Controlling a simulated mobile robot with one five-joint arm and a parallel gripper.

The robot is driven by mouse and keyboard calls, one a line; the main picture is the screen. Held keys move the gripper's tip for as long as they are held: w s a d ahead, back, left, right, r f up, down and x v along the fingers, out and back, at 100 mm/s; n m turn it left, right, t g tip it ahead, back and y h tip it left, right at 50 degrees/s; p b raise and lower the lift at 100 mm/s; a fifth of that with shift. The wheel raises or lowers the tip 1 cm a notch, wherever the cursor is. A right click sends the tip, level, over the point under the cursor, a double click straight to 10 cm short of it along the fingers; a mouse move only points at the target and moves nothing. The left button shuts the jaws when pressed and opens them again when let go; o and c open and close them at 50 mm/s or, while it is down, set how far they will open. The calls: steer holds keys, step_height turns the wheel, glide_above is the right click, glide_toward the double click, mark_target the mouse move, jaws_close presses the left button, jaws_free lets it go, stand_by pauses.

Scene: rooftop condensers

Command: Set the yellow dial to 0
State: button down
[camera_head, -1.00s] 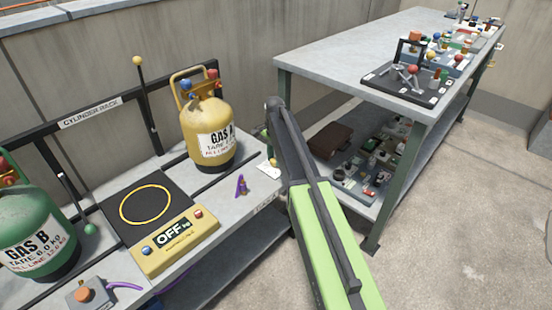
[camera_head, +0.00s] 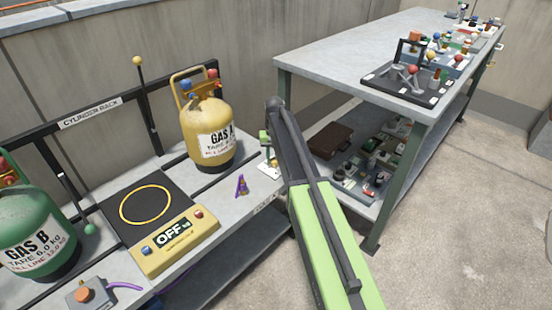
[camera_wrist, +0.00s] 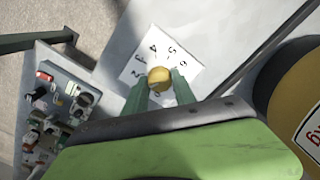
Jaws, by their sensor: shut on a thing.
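The yellow dial (camera_wrist: 158,78) is a small round knob on a white card (camera_wrist: 172,52) in the wrist view. Black numerals are printed around it; 3, 4, 5 and 6 can be made out. No pointer mark is clear, so I cannot tell its setting. My gripper (camera_wrist: 159,84) has its two green fingers on either side of the dial, shut on it.
The yellow GAS A cylinder (camera_head: 208,130) stands close left of my arm. A purple clip-like object (camera_head: 241,186) and the scale (camera_head: 176,240), reading OFF, lie nearby. A grey table (camera_head: 370,50) with loaded shelves (camera_head: 345,188) stands to the right.

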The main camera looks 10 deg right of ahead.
steer(key=n, duration=0.5)
steer(key=shift+n, duration=0.3)
steer(key=n, duration=0.5)
steer(key=shift+d+n, duration=0.1)
steer(key=shift+n, duration=0.2)
steer(key=c, duration=1)
jaws_free()
steer(key=shift+c, duration=0.2)
steer(key=shift+r, duration=0.15)
